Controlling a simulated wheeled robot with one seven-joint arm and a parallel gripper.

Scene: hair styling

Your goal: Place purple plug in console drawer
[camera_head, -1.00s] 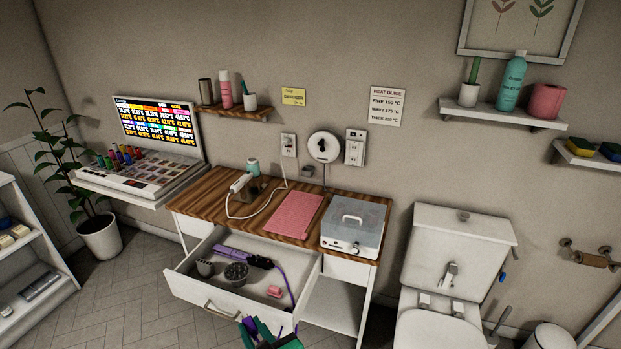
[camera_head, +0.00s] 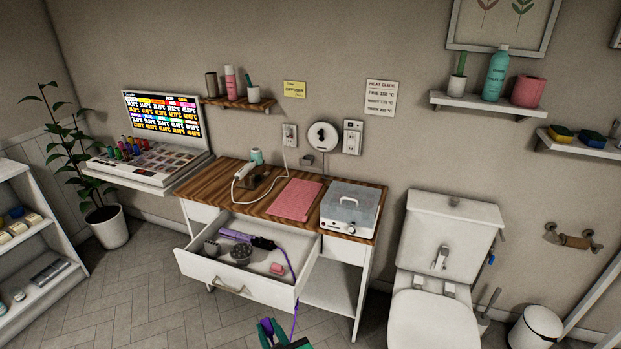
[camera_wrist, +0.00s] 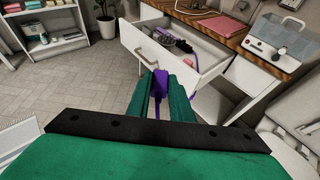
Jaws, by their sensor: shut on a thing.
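My gripper (camera_head: 279,337) is at the bottom edge of the head view, in front of and below the right front corner of the drawer. In the wrist view my gripper (camera_wrist: 162,92) has its green fingers shut on the purple plug (camera_wrist: 160,80). The plug's purple cord (camera_head: 294,312) runs up over the drawer's right side to a purple styling tool (camera_head: 236,235) inside. The console drawer (camera_head: 232,284) is pulled open, and the plug is outside it. It also shows ahead in the wrist view (camera_wrist: 150,54).
The drawer also holds a grey cup (camera_head: 211,248), a dark round holder (camera_head: 240,254) and a pink block (camera_head: 277,268). The wooden top carries a pink mat (camera_head: 294,199) and a clear-lidded box (camera_head: 350,208).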

